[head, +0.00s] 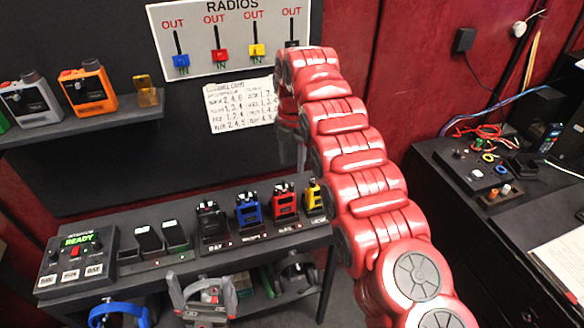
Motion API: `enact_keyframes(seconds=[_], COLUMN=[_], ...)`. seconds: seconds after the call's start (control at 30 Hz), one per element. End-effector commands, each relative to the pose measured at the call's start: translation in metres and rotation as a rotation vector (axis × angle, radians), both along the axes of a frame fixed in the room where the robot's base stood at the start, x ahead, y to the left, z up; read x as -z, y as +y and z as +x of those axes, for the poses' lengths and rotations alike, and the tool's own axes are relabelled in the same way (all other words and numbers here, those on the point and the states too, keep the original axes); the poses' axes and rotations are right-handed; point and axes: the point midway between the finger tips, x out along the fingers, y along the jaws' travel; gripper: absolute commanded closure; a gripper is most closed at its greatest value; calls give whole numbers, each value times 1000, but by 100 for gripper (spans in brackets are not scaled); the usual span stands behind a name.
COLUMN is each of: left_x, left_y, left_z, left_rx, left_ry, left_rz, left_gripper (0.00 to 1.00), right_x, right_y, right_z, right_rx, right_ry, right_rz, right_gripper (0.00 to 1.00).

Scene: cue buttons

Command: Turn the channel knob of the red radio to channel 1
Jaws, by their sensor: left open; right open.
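The red radio (285,203) stands upright in a dark charging dock on the bench, between the blue radio (248,210) and the yellow radio (315,197). Its channel knob is on top, too small to read its setting. My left gripper (203,290) is low at the bottom of the view, in front of the bench edge, open with nothing between its fingers. My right arm, red, rises across the middle right. My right gripper (291,152) points down above and behind the red radio, apart from it and open; the arm partly hides it.
A black radio (211,222) stands left of the blue one. An intercom box (76,257) sits at the bench's left end. A RADIOS board (234,62) with sliders and a handwritten channel sheet (239,105) hang behind. A shelf (85,128) holds cased devices. Headsets hang below the bench.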

Motion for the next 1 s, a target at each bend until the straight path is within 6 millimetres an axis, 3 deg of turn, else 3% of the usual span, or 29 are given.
enact_keyframes(seconds=[0.03,0.1,0.4,0.6,1.0], left_x=[-24,-38,-81,-89,-88], left_y=[0,0,0,0,0], left_z=[0,0,0,0,0], left_rx=[0,0,0,0,0], left_ry=[-1,0,0,0,0], left_rz=[0,0,0,0,0], left_gripper=[0,0,0,0,0], right_x=[-26,-41,-88,-97,-96], right_y=[1,-1,-1,-1,-1], right_z=[0,1,0,-1,-1], right_rx=[0,1,0,0,32], right_ry=[-1,-3,-2,-1,-1], right_rz=[2,1,0,0,1], right_gripper=[50,50,50,50,50])
